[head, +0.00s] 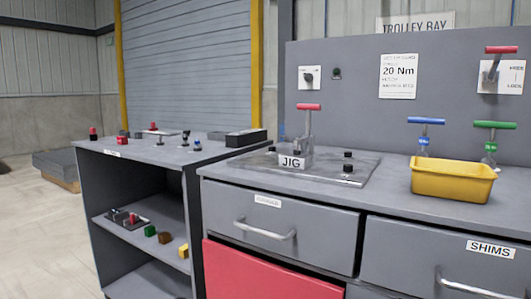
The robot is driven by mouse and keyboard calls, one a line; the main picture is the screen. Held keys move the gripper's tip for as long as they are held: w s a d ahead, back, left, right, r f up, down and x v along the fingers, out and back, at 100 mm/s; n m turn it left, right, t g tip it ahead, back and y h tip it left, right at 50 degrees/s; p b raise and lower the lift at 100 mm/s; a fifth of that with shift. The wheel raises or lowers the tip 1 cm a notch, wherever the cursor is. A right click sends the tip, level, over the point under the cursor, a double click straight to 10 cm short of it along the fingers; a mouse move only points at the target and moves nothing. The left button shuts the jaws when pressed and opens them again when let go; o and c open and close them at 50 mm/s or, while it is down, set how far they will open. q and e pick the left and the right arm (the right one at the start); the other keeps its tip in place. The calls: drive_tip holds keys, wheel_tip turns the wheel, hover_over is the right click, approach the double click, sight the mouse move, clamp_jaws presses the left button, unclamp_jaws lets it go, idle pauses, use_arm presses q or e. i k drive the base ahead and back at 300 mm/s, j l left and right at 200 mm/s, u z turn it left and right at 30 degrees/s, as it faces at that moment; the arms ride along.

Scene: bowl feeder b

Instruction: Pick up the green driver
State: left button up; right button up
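The green driver (494,125) is at the right, with a green T-handle on top and a thin upright shaft. It stands behind the right end of the yellow bin (452,184), which hides its lower part. A blue driver (426,121) of the same shape stands to its left, also partly behind the bin. A red-handled driver (308,107) stands upright at the jig (294,162). Neither of my grippers is in view.
A grey back panel (350,75) rises behind the worktop, with a lever fixture (501,78) at upper right. A shelf unit (132,153) with small parts stands left. The worktop is clear between jig plate and bin. Drawers (280,225) are closed below.

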sight(490, 146)
drive_tip(key=z, duration=1.25)
